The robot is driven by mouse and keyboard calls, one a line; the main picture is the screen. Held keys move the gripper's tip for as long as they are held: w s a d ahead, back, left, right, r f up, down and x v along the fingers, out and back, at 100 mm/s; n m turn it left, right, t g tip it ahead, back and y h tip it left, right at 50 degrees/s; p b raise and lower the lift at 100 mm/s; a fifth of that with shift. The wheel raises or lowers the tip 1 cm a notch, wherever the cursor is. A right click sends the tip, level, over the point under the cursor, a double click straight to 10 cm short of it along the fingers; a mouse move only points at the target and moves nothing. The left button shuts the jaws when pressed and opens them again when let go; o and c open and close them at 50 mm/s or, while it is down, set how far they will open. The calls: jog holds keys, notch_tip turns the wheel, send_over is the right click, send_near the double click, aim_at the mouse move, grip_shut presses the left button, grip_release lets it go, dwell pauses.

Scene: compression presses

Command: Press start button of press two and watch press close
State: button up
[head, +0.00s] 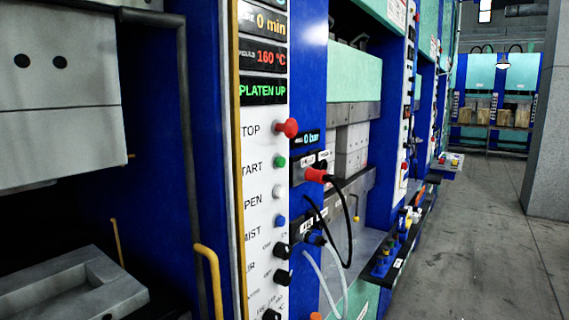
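A white control panel (263,205) stands close in front, seen at a slant. Its green button (281,162) sits beside the cut-off label "TART". A red mushroom button (287,128) beside "TOP" is above it. A white button (279,191) and a blue button (281,221) are below it. To the left is an open press, with an upper grey block (60,100) raised well above a lower grey mould (70,285). No press number is readable. My gripper is not in view.
A yellow bent handle (210,270) sticks out left of the panel. A red plug with a black cable (318,176) hangs to the right. A shelf with coloured parts (385,262) juts out farther along. The grey floor (490,230) is clear up to a pillar (546,150).

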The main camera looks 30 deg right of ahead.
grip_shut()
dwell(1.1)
